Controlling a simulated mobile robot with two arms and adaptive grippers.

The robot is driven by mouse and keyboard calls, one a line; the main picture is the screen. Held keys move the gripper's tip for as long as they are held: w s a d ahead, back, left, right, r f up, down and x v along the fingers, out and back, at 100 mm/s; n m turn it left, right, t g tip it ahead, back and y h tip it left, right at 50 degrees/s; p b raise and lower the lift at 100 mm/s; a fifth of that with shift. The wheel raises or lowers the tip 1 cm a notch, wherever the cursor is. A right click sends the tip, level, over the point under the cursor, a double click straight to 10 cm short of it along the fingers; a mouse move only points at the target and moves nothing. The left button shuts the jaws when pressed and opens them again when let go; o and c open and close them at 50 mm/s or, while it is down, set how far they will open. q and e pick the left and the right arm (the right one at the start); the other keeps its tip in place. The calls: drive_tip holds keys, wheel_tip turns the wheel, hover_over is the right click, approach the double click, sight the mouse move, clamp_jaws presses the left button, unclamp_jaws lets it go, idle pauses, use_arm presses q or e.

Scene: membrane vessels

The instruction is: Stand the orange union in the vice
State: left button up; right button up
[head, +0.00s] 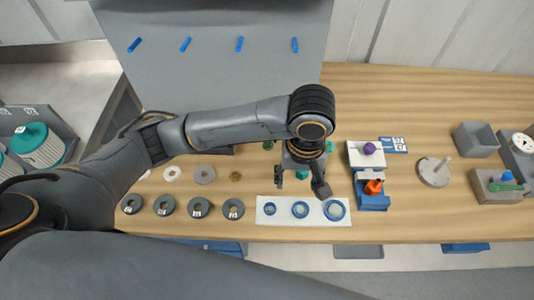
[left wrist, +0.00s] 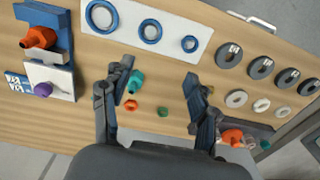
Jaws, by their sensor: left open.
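An orange union (head: 374,187) sits at the blue vice (head: 372,203), right of centre in the head view. In the left wrist view the orange union (left wrist: 38,38) and the blue vice (left wrist: 62,20) are at the upper left; the union looks tilted there, and its seating is unclear. My left gripper (head: 300,183) is open and empty, left of the vice and apart from it. Its spread fingers also show in the left wrist view (left wrist: 155,88). Another orange piece (left wrist: 232,136) lies beside one finger, partly hidden. My right gripper is not in view.
A white block with a purple piece (head: 369,148) adjoins the vice. A teal fitting (left wrist: 135,82) lies near my left finger. A white sheet (head: 268,217) carries blue rings. Dark discs (head: 165,205) line the left; a grey post base (head: 434,172) stands right.

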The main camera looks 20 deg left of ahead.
use_arm(q)
drive_tip(key=w+a+f+p, duration=0.1)
drive_tip(key=w+a+f, duration=0.1)
drive_tip(key=a, duration=0.1)
drive_tip(key=w+a+f+p, duration=0.1)
drive_tip(key=w+a+f, duration=0.2)
drive_tip(key=w+a+f+p, duration=0.1)
drive_tip(key=w+a+f, duration=0.1)
drive_tip(key=a+f, duration=0.1)
drive_tip(key=shift+w+a+f, duration=0.25)
drive_tip(key=shift+w, duration=0.15)
wheel_tip(320, 180, down, 3)
drive_tip(key=shift+a+r+p, duration=0.1)
drive_tip(key=shift+r+p, duration=0.1)
drive_tip(key=shift+p, duration=0.45)
drive_tip(key=shift+w+f, duration=0.15)
wheel_tip(320, 180, up, 7)
drive_tip(key=b, duration=0.2)
